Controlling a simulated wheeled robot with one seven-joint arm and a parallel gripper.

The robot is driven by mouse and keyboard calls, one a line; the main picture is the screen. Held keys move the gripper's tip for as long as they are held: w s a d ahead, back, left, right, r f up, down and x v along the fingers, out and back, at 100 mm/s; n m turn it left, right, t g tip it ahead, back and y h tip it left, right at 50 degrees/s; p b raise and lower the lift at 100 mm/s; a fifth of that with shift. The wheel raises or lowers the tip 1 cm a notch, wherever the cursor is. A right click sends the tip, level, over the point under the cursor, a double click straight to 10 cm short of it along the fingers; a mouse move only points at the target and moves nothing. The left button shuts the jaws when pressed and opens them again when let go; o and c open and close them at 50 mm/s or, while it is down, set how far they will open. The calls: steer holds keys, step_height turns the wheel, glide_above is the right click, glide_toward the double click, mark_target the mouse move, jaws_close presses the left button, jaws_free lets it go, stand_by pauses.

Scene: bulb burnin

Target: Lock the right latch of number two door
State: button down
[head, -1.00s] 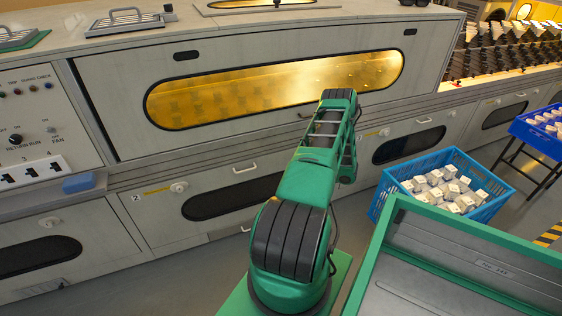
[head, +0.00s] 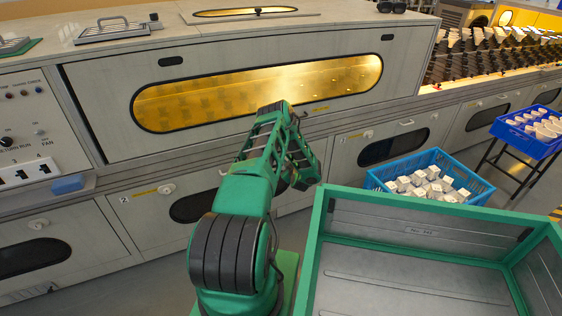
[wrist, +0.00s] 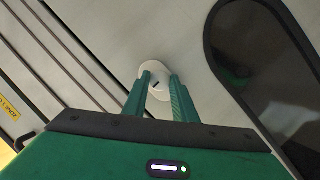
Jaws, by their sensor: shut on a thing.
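Number two door, with its "2" label (head: 124,199), is a pale lower panel with a dark oval window (head: 192,208). Its left latch (head: 166,189) is a round white knob near the label. My arm hides the right side of this door in the head view. In the wrist view, the right latch (wrist: 158,66) is a round white knob with a small dark mark, near the end of the dark window (wrist: 265,70). My gripper (wrist: 160,82) is shut on this knob, one green finger on each side. My fingertips are hidden in the head view.
A green-rimmed metal bin (head: 318,240) stands close to my arm's right. A blue crate of white pieces (head: 478,186) stands behind it. A ledge (wrist: 75,50) runs above the doors, with a yellow label (wrist: 8,108) beyond it. Number three door's latch (head: 368,133) lies farther right.

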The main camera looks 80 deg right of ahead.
steer(key=shift+w, duration=0.15)
steer(key=c, duration=1.4)
jaws_free()
steer(key=shift+c, duration=0.2)
steer(key=shift+a, duration=0.1)
